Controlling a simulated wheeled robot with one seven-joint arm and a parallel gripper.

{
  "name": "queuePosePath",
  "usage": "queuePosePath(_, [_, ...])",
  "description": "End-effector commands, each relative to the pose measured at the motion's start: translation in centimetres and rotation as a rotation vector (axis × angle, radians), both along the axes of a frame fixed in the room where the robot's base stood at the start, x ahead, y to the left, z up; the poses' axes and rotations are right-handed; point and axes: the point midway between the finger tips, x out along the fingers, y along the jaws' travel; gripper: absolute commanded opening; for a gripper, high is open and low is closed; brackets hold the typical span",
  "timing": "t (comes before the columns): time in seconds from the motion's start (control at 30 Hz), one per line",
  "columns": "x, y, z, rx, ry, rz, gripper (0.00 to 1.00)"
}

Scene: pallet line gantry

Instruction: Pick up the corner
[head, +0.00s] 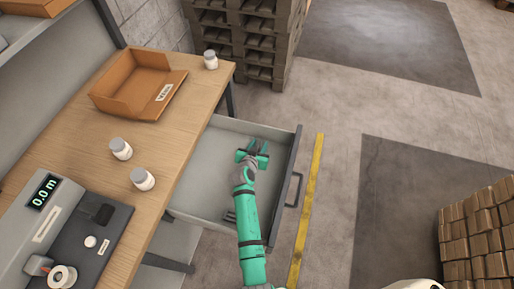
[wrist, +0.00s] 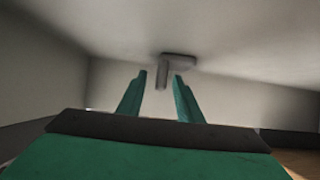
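A small grey piece (wrist: 181,60), which looks like the corner, lies in the open drawer (head: 205,160). In the wrist view it has a flat part and a short leg pointing toward me. My gripper (wrist: 160,80) is open, its two green fingers apart. The leg shows between the fingertips, with a gap on each side; I cannot tell how far beyond them it is. In the head view my gripper (head: 256,152) is low inside the drawer, near its far right end, and mostly hides the piece.
Another small dark grey item (head: 230,215) lies in the drawer beside my arm. The drawer front (head: 290,180) stands close on the right. On the wooden table (head: 80,135) are white bottles (head: 121,149), an orange tray (head: 135,88) and a scale (head: 45,215).

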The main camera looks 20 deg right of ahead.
Motion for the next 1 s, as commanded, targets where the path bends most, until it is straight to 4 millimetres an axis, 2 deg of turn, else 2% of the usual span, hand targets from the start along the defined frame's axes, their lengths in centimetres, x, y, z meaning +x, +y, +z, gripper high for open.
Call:
queuePosePath(0.17, [0.0, -0.1, 0.0, 0.0, 0.0, -0.001, 0.33])
queuePosePath(0.3, [0.0, 0.0, 0.0, 0.0, 0.0, -0.001, 0.0])
queuePosePath(0.77, [0.0, 0.1, 0.4, 0.0, 0.0, 0.001, 0.0])
queuePosePath(0.87, [0.1, 0.1, 1.3, 0.0, -0.002, 0.0, 0.0])
queuePosePath(1.0, [0.1, 0.2, 3.4, 0.0, -0.003, 0.003, 0.0])
